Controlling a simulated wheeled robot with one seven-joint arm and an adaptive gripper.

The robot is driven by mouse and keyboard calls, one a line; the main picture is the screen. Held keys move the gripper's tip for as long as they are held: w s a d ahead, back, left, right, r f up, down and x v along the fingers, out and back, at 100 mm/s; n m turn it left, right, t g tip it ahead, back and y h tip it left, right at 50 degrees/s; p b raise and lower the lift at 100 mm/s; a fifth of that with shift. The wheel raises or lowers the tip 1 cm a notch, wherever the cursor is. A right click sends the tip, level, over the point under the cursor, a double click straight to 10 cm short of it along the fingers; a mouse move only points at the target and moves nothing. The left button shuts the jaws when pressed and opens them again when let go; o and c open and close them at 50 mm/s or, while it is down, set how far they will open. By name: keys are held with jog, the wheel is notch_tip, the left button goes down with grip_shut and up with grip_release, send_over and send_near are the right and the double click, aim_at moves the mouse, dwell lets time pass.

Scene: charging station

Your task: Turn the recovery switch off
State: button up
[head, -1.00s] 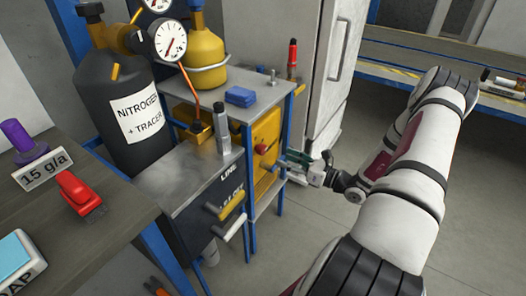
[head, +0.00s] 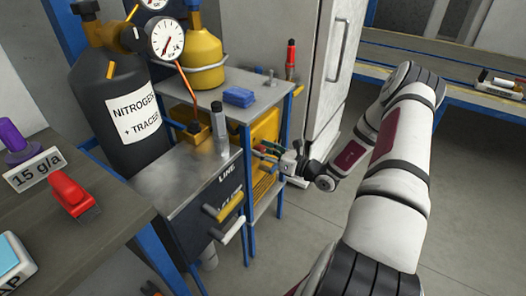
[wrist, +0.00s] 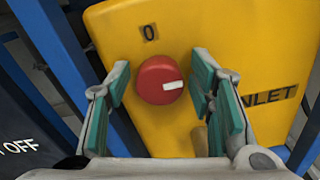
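The recovery switch is a round red knob (wrist: 158,80) on the front of a yellow unit (wrist: 115,25), which also shows in the head view (head: 266,128). A white mark on the knob points to the right in the wrist view, and a "0" label (wrist: 149,32) is above it. My gripper (wrist: 161,72) is open, with one green-padded finger on each side of the knob and a gap visible on both sides. In the head view my gripper (head: 275,151) is in front of the unit and largely hides the knob.
An "INLET" label (wrist: 268,97) is right of the knob. Blue frame posts flank the unit. Left of it in the head view are a dark box with yellow and white handles (head: 229,207) and a black nitrogen cylinder (head: 110,110). The floor to the right is clear.

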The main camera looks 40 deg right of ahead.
jog(key=c, duration=0.8)
jog(key=shift+n, duration=0.4)
jog(key=n, duration=0.3)
jog(key=shift+n+p, duration=0.3)
jog(key=shift+n, duration=0.1)
jog(key=n, duration=0.4)
jog(key=shift+a, duration=0.15)
jog(key=n, duration=0.5)
jog(key=shift+f+b, duration=0.15)
jog(key=shift+b, duration=0.15)
jog(key=n+b, duration=0.1)
jog(key=n, duration=0.3)
jog(key=shift+s+a, duration=0.1)
jog(key=shift+n, duration=0.3)
